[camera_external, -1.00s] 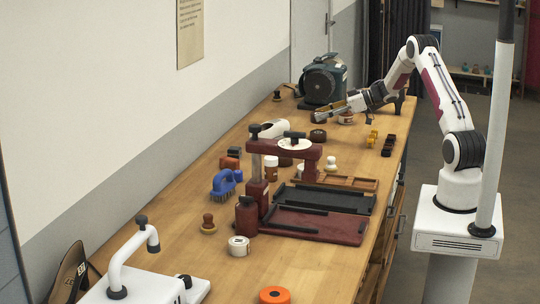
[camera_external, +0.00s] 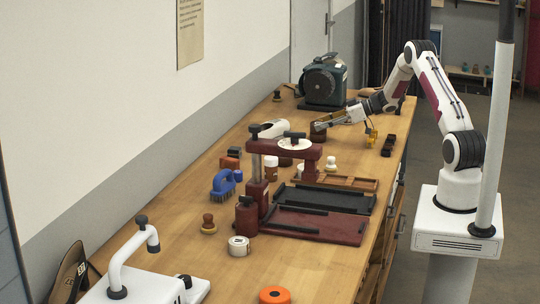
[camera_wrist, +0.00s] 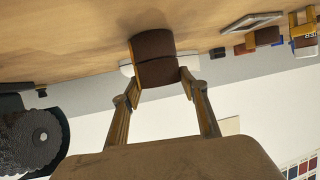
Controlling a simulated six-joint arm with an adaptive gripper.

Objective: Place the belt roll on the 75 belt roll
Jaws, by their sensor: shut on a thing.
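My gripper (camera_external: 319,126) is low over the far part of the bench, with its fingers shut on a dark brown belt roll (camera_wrist: 158,73), which sits between the fingertips in the wrist view. A second dark brown roll (camera_wrist: 151,44) lies directly beneath the held one, in line with it. It also shows below my gripper in the external view (camera_external: 318,137). The two rolls meet at a thin line in the wrist view. I cannot tell whether the held roll's weight rests on the lower one. No "75" marking is readable.
A green machine (camera_external: 324,82) stands behind my gripper. A white rounded object (camera_external: 273,129) and a dark red press (camera_external: 285,148) stand to the left and in front. Small yellow pieces (camera_external: 372,137) and black pieces (camera_external: 388,145) lie to the right.

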